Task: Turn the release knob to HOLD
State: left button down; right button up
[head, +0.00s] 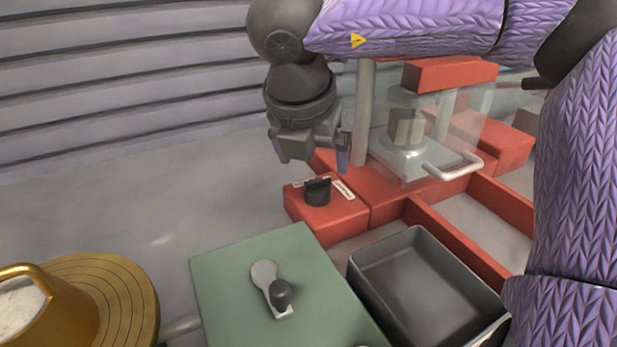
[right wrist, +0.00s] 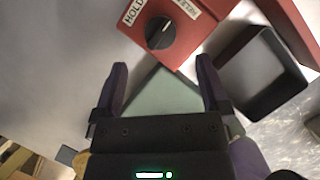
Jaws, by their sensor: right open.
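The release knob (head: 318,191) is a black knob on a small red box (head: 328,210) in the middle of the head view. In the right wrist view the knob (right wrist: 160,33) is round with a pointer bar, between a HOLD label (right wrist: 134,12) at left and a second label (right wrist: 188,8) at right, partly cut off. The pointer's exact setting is hard to tell. My right gripper (head: 325,162) hangs just above and behind the knob, apart from it. In the right wrist view its two fingers (right wrist: 161,85) are spread and empty. My left gripper is not seen.
A green box (head: 225,275) with a grey lever (head: 271,287) stands in front of the knob box. A dark empty tub (head: 400,250) is right of it. A clear guard with a white handle (head: 455,167) stands behind. A gold tub (head: 75,310) is at lower left.

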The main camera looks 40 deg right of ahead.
aim_at(317, 182)
jog(key=b+x, duration=0.1)
jog(key=x, duration=0.5)
jog(key=shift+d+f+b, duration=0.15)
jog(key=shift+f+b, duration=0.2)
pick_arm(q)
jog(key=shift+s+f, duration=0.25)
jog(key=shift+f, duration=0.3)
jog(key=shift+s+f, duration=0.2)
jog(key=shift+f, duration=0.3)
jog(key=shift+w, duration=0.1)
